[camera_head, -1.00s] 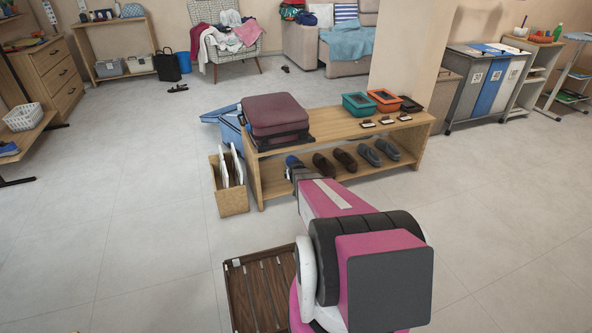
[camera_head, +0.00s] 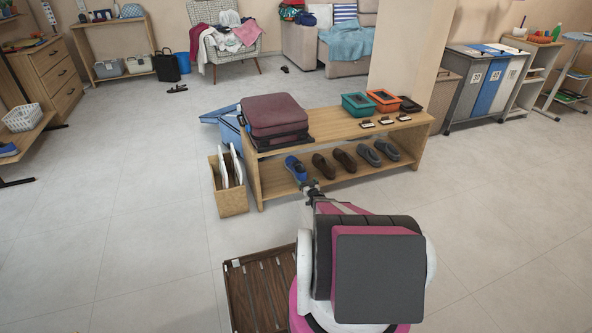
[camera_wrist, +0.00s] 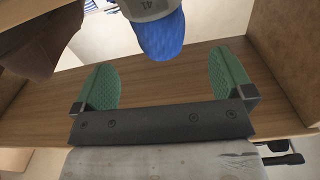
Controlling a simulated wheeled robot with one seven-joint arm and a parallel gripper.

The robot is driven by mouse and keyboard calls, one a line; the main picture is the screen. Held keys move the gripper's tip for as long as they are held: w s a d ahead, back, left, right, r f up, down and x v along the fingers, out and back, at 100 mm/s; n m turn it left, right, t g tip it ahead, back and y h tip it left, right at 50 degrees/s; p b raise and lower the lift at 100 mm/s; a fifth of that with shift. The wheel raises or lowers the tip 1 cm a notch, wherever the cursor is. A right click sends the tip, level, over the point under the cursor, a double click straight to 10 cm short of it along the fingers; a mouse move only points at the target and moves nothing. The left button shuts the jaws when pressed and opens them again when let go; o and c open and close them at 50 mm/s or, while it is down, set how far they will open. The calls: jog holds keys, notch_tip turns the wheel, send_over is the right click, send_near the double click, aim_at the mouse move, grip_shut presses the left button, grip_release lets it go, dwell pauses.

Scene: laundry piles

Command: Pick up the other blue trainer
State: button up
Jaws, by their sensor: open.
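A blue trainer (camera_head: 295,168) stands at the left end of the shoe bench's lower shelf. In the wrist view the blue trainer (camera_wrist: 160,38) shows at the top, roughly centred between the fingers and beyond them, partly cut off by the frame edge. My gripper (camera_head: 308,185) is at the shelf's front edge, just in front of the trainer. In the wrist view my gripper (camera_wrist: 164,80) is open, with green pads wide apart and nothing between them.
The wooden shoe bench (camera_head: 270,190) also holds brown shoes (camera_head: 334,163) and grey shoes (camera_head: 378,152). A brown shoe (camera_wrist: 38,40) is near the left finger. A maroon suitcase (camera_head: 273,115) sits on top. A wooden box (camera_head: 231,200) stands at left.

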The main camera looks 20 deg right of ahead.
aim_at(304, 178)
jog(key=w, duration=0.8)
jog(key=shift+a+f, duration=0.1)
jog(key=shift+f, duration=0.2)
jog(key=shift+r, duration=0.1)
jog(key=c, duration=1.2)
